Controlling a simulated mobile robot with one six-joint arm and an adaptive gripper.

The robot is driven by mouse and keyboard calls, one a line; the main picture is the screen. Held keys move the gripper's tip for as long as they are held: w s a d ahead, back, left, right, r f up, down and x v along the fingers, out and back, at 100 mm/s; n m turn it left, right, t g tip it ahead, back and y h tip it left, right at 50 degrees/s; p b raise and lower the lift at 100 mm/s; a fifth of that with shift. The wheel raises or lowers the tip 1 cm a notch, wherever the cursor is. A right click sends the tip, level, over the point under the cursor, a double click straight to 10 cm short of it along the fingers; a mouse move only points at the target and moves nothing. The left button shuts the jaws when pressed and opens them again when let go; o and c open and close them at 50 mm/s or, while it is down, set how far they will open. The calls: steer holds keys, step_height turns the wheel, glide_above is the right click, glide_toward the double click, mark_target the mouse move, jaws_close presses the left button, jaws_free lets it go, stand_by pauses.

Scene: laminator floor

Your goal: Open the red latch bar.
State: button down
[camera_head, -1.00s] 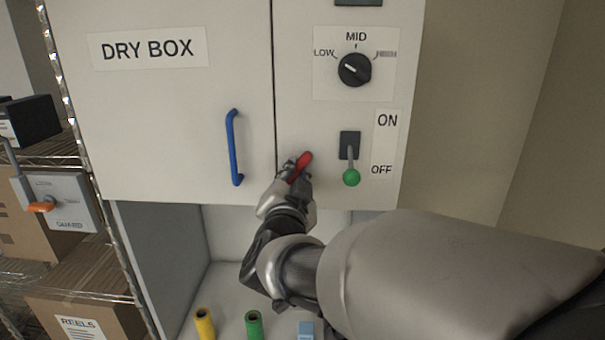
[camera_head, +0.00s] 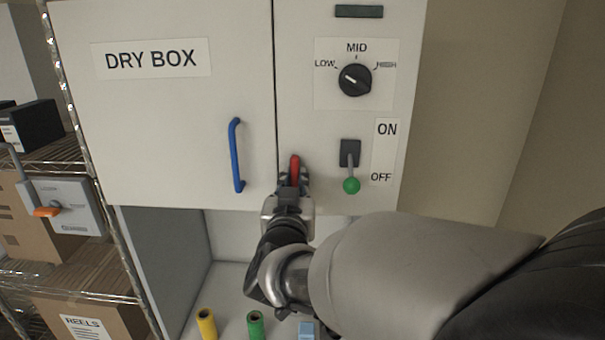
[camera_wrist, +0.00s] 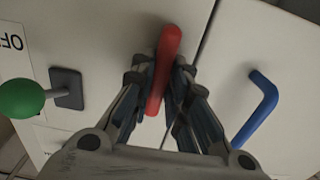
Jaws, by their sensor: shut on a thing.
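The red latch bar (camera_head: 295,168) is on the cabinet front, just right of the seam beside the dry box door (camera_head: 160,130). In the head view it stands close to upright. My gripper (camera_head: 293,182) is shut on it from below, with one finger on each side. In the wrist view the red bar (camera_wrist: 163,75) runs between the fingers of my gripper (camera_wrist: 160,80), and its rounded end sticks out past them. The fingers hide the bar's lower part and its pivot.
A blue door handle (camera_head: 236,155) is left of the bar. A green-knobbed lever (camera_head: 351,184) is close on the right, pointing down by OFF. A black dial (camera_head: 354,80) is above. Yellow (camera_head: 206,323) and green (camera_head: 255,325) cylinders stand below. A wire shelf is at left.

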stand_by(0.4)
steer(key=c, duration=1.6)
jaws_free()
steer(key=shift+o, duration=0.2)
steer(key=s, duration=1.2)
steer(key=shift+a, duration=0.15)
